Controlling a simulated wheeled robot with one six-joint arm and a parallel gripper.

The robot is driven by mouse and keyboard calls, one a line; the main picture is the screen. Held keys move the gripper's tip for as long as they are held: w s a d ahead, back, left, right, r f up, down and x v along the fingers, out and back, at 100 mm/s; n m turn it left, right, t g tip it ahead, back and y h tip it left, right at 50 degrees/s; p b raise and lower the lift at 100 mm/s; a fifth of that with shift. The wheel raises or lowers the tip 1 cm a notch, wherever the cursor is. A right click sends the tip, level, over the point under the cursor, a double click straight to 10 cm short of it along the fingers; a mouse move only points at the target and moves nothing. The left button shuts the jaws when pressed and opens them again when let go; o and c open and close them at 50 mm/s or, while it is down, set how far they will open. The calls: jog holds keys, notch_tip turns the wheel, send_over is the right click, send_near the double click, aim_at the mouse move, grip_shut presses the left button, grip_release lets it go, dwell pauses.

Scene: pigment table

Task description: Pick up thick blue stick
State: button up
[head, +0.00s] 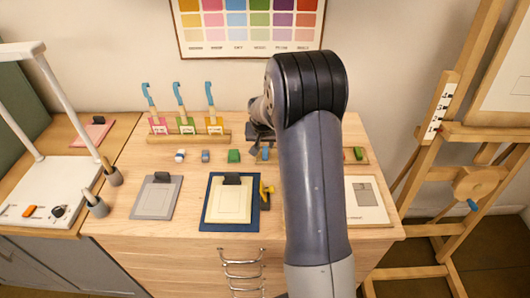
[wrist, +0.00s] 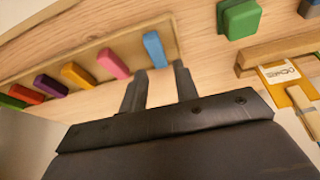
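The blue stick (wrist: 154,50) stands out at the end of a row of coloured sticks on a shallow wooden tray (wrist: 180,38) in the wrist view. In the head view its blue end (head: 265,154) shows just below my gripper (head: 261,138). In the wrist view my gripper (wrist: 157,76) is open, its two dark fingers apart and empty. The blue stick lies just beyond the fingertips, in line with the gap between them. I cannot tell the height of the fingers above it.
A rack (head: 180,137) with blue-topped tools stands behind. My arm hides the table's right part.

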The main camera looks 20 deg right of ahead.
aim_at(265, 151)
jog(key=shift+s+p+x, duration=0.15)
jog(key=shift+p+x, duration=0.15)
jog(key=shift+x, duration=0.8)
jog(key=shift+s+p+x, duration=0.1)
jog(key=shift+p+x, duration=0.2)
jog(key=shift+x, duration=0.75)
jog(key=shift+f, duration=0.1)
grip_shut()
